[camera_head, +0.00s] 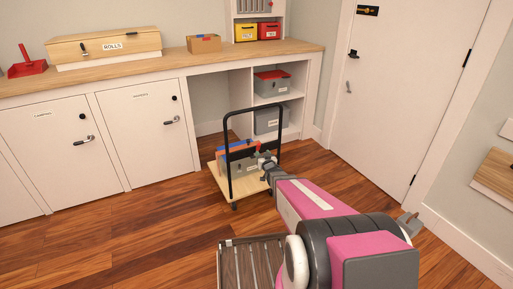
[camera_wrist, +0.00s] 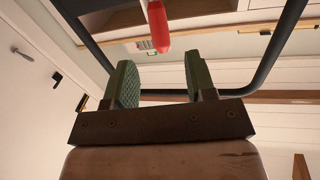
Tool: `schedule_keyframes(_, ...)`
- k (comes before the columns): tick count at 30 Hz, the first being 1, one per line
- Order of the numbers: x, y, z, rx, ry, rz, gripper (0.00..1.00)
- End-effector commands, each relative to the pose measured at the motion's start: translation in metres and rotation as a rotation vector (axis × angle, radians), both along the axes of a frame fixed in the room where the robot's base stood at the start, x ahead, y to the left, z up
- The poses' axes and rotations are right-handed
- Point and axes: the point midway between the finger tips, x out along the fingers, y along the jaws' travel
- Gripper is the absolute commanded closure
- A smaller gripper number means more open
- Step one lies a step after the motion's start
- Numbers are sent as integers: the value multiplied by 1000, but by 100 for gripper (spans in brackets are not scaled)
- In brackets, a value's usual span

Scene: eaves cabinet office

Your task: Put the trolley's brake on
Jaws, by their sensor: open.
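The trolley (camera_head: 236,190) stands on the floor in front of the open cabinet bay, with a light wooden deck and a black tube handle (camera_head: 283,125). The handle also frames the wrist view (camera_wrist: 270,75). A red lever-like piece (camera_wrist: 159,27), probably the brake lever, shows at the top of the wrist view. My gripper (camera_wrist: 160,62) is open, with its green pads either side of an empty gap. The red piece lies just beyond the fingertips, roughly in line with the gap. In the head view my gripper (camera_head: 267,163) is at the trolley's handle side; the red piece cannot be made out there.
Grey and blue boxes (camera_head: 236,160) ride on the trolley deck. Cabinets with a wooden counter (camera_head: 170,62) line the back wall. A white door (camera_head: 405,80) is at the right. A slatted grey-brown surface (camera_head: 250,262) is at the front. Floor left of the trolley is clear.

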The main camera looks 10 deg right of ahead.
Motion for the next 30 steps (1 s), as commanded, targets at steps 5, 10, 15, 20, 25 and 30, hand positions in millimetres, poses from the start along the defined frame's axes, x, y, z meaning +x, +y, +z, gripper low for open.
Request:
schedule_keyframes(5,26,3,-1,0,1,0,49)
schedule_keyframes(10,57,7,-2,0,0,-1,49)
schedule_keyframes(15,84,10,-2,0,1,-1,49)
schedule_keyframes(20,97,12,-1,0,2,-1,49)
schedule_keyframes(25,98,13,0,0,2,-2,49)
schedule_keyframes(30,97,13,0,0,2,-1,69)
